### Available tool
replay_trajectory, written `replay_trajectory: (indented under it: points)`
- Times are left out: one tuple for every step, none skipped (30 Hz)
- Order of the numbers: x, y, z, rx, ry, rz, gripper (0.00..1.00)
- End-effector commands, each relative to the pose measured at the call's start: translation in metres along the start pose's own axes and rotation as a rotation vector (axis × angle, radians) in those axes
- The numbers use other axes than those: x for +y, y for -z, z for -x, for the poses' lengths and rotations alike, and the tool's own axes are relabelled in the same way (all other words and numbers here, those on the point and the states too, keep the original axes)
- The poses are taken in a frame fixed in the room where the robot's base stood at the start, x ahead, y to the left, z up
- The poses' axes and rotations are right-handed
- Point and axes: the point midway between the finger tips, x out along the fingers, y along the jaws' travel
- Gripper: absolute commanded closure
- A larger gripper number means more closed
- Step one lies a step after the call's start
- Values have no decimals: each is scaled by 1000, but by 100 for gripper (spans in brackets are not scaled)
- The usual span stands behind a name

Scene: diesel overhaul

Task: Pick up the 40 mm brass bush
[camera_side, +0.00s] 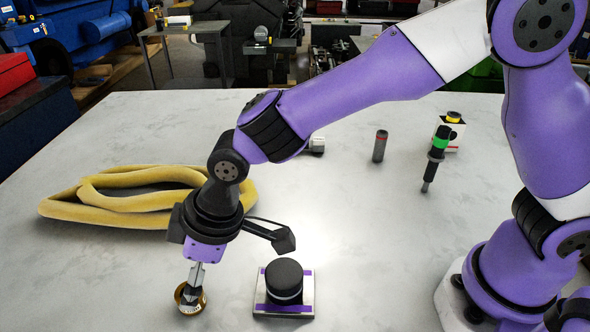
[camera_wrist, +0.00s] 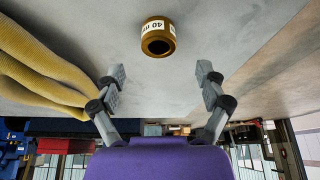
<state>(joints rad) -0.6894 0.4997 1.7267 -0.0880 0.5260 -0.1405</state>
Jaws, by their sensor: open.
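The brass bush (camera_side: 181,303) stands on the pale table at the front left in the side view. In the wrist view the bush (camera_wrist: 158,47) is a gold-brown ring with a white label reading "40 m" and a dark bore; the label's end is cut off by the curve. My gripper (camera_side: 195,278) points down at the bush, and its fingers overlap it in the side view. In the wrist view my gripper (camera_wrist: 160,73) is open and empty. The bush lies beyond the fingertips, between their lines. The side view does not show whether they touch.
A yellow hose (camera_side: 130,203) lies coiled left of my arm. A black cylinder (camera_side: 284,277) sits on a plate with purple strips (camera_side: 285,309) just right of the bush.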

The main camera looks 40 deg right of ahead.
Motion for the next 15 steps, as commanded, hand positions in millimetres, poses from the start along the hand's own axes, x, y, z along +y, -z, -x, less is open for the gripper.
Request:
replay_trajectory:
  points:
    - [0,-2,-7,-5,1,0,16]
    - [0,-2,-12,-6,1,0,16]
    - [1,-3,-19,-6,1,-1,16]
    - [1,-3,-24,-7,1,-1,16]
    - [1,-3,-29,-5,0,-1,16]
    - [1,-3,-35,-5,0,-1,16]
    - [1,-3,-39,-6,0,0,16]
    - [1,-3,-42,-4,0,0,16]
    - [1,-3,-45,-4,0,0,16]
    - [1,-3,-47,-3,0,0,16]
    - [1,-3,-48,-3,0,0,16]
    - [1,-2,-48,-2,0,0,16]
    - [1,-2,-48,-2,0,0,16]
    - [1,-2,-48,-2,0,0,16]
    - [1,-2,-48,-2,0,0,16]
